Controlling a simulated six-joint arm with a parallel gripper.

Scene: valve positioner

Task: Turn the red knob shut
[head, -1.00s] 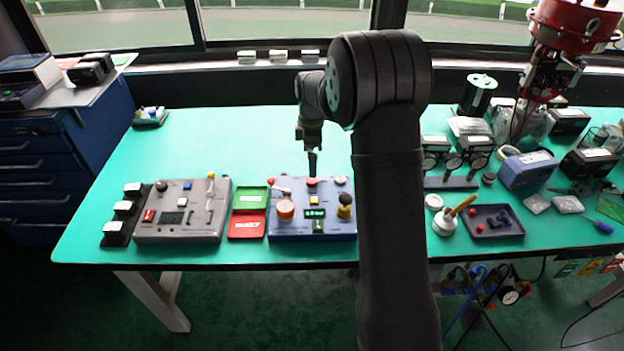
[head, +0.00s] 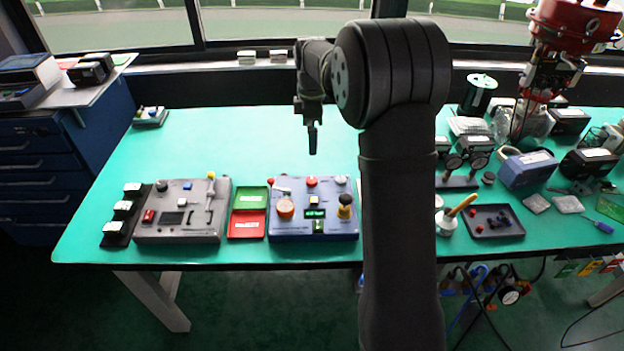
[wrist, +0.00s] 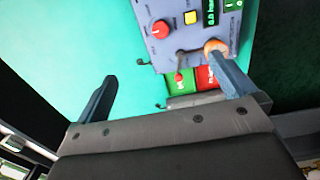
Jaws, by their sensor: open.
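The red knob (head: 312,181) sits at the back middle of the blue positioner box (head: 290,237). In the wrist view the red knob (wrist: 160,29) shows a pale mark, and lies beyond the gap between my fingers. My gripper (head: 312,142) hangs above the table behind the box, apart from the knob. In the wrist view my gripper (wrist: 160,68) is open and empty, its fingers wide apart. The right finger overlaps the orange knob (wrist: 215,46) in that picture. The green display (wrist: 210,14) seems to begin with 0.0.
A small red-tipped lever (wrist: 178,76), a yellow button (wrist: 190,17) and a yellow-black knob (head: 345,206) share the box. Green and red trays (head: 247,226) and a grey control box (head: 180,237) stand left.

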